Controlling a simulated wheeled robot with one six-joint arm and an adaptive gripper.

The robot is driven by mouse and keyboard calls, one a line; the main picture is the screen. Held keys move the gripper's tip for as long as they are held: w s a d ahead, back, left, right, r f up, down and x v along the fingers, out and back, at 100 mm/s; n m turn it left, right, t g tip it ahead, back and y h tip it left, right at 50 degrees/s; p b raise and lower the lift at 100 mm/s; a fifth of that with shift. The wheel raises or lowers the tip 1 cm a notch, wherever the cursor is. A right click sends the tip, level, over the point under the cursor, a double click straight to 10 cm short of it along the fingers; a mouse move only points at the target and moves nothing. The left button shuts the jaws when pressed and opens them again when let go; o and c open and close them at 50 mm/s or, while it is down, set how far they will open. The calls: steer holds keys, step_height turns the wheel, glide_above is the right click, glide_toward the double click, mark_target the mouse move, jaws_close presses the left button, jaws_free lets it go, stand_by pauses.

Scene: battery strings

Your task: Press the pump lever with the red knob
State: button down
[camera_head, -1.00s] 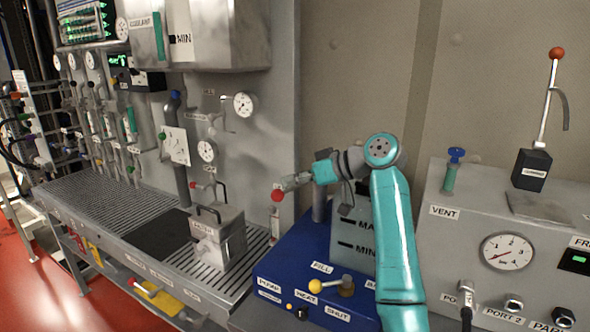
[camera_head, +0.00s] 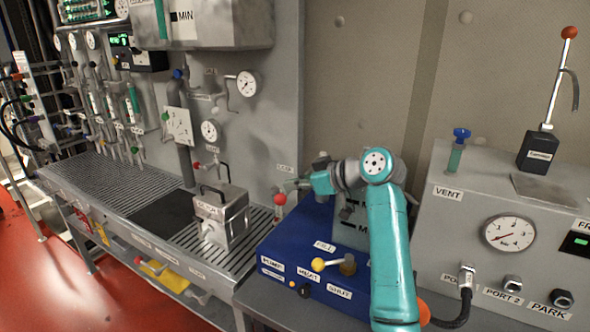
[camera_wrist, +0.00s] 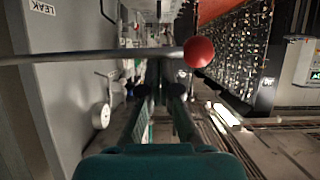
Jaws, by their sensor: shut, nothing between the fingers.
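A lever with a red knob (camera_head: 279,199) stands at the back left of the blue unit (camera_head: 330,222) in the head view. In the wrist view its thin rod (camera_wrist: 95,56) runs across from the left edge to the red knob (camera_wrist: 199,52) on the right. My gripper (camera_wrist: 162,88) is shut and empty, with its fingertips just below the rod in the wrist view. In the head view my gripper (camera_head: 292,186) is close above and right of the knob. I cannot tell whether the fingers touch the lever.
A yellow-knobbed handle (camera_head: 318,265) is on the blue unit. Another red-knobbed lever (camera_head: 569,32) stands upright on the grey box (camera_head: 450,230) at right. A grey handled case (camera_head: 222,215) sits on the grated bench (camera_head: 95,180). A grey panel (camera_wrist: 45,95) is close at left in the wrist view.

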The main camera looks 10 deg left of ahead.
steer(key=shift+n+t+h, duration=0.3)
steer(key=shift+n+t, duration=0.4)
steer(key=shift+n, duration=0.1)
steer(key=shift+w+d+f, duration=0.1)
steer(key=shift+w+f, duration=0.05)
steer(key=shift+f, duration=1.95)
steer(key=shift+w+d+f, duration=0.1)
steer(key=shift+f, duration=2.1)
step_height(320, 180, up, 5)
steer(key=s+a, duration=0.1)
steer(key=a, duration=0.1)
steer(key=v, duration=1)
steer(key=shift+s+d, duration=0.15)
steer(key=shift+d, duration=0.05)
